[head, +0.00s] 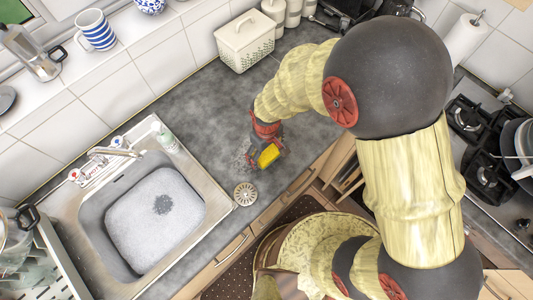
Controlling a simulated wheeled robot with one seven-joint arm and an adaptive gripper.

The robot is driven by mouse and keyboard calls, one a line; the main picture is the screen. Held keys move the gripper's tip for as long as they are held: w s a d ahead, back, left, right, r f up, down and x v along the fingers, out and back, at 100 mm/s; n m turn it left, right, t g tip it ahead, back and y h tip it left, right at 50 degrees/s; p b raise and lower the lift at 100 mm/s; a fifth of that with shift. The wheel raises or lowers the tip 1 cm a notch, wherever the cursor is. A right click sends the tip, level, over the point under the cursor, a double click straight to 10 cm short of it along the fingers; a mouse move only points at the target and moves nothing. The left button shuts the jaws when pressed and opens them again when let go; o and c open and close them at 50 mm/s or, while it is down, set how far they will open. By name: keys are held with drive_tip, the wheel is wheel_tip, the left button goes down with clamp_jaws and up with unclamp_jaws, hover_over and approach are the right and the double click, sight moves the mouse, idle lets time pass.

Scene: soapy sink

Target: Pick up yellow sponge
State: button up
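The yellow sponge (268,156) shows at the end of my gripper (267,147), over the grey worktop to the right of the sink. My gripper points down at the sponge, with dark finger parts against its upper and right sides. The fingers are small and partly hidden, so I cannot tell whether they are closed on the sponge. I also cannot tell whether the sponge touches the worktop.
The steel sink (151,218) with soapy water is at the left. A round strainer (245,194) lies near the worktop's front edge. A cream lidded box (244,41) stands against the wall. The gas hob (485,150) is at the right. The worktop behind the sponge is clear.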

sight(266, 152)
drive_tip(key=c, duration=0.6)
drive_tip(key=shift+r, duration=0.55)
wheel_tip(266, 152, up, 2)
drive_tip(key=shift+r+p, duration=0.25)
drive_tip(key=shift+p, duration=0.05)
drive_tip(key=s+d+r, duration=0.1)
drive_tip(key=s+r, duration=0.2)
drive_tip(key=s, duration=0.1)
drive_tip(key=s+d+r+p, duration=0.1)
drive_tip(key=s+d+r, duration=0.1)
drive_tip(key=s, duration=0.3)
drive_tip(key=s+d+r, duration=0.1)
drive_tip(key=s+r, duration=0.3)
drive_tip(key=shift+s+d+r+p, duration=0.2)
drive_tip(key=shift+r+p, duration=0.05)
drive_tip(key=shift+p, duration=0.05)
